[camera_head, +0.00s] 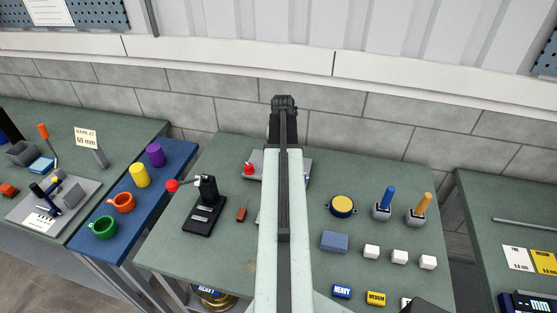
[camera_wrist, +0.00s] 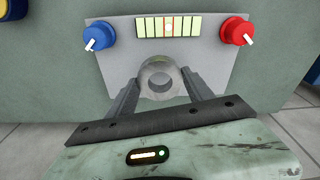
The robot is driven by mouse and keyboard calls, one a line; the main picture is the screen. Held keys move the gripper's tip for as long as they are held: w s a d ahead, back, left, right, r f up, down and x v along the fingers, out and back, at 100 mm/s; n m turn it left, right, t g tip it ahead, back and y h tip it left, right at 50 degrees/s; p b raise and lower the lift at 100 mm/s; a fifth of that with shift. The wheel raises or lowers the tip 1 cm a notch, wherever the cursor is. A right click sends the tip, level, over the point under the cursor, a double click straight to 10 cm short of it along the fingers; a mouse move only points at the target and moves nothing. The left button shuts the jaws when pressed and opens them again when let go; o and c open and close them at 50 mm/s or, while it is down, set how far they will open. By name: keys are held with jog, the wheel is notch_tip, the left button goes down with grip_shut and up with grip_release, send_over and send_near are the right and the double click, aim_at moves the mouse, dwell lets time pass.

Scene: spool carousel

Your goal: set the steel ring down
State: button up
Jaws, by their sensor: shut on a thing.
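The steel ring (camera_wrist: 159,65) is a thick grey ring with a round hole, seen in the wrist view. My gripper (camera_wrist: 161,80) is shut on it, with one finger at each side. Behind the ring in this view is a light grey panel (camera_wrist: 200,58) with a blue knob (camera_wrist: 100,35), a red knob (camera_wrist: 236,31) and a striped gauge (camera_wrist: 185,25). I cannot tell whether the ring touches the panel or hangs above it. In the head view my arm hides the ring and most of the panel (camera_head: 258,158).
On the green bench (camera_head: 340,275) stand a black lever device (camera_head: 206,205) at left, a yellow round piece (camera_head: 342,206), a blue block (camera_head: 334,242), several white cubes (camera_head: 399,257), and blue (camera_head: 387,198) and orange (camera_head: 422,206) handles at right. Cups stand on the blue table (camera_head: 146,217).

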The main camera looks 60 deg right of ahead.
jog(key=shift+w+d, duration=0.1)
jog(key=shift+w, duration=0.5)
jog(key=f+b, duration=0.4)
jog(key=shift+w, duration=0.35)
jog(key=shift+r, duration=0.2)
jog(key=shift+f, duration=0.15)
jog(key=o, duration=1.4)
jog(key=r+p, duration=0.4)
jog(key=a+r+p, duration=0.1)
jog(key=r+p, duration=0.7)
jog(key=shift+s+a+r, duration=0.15)
jog(key=shift+s, duration=0.2)
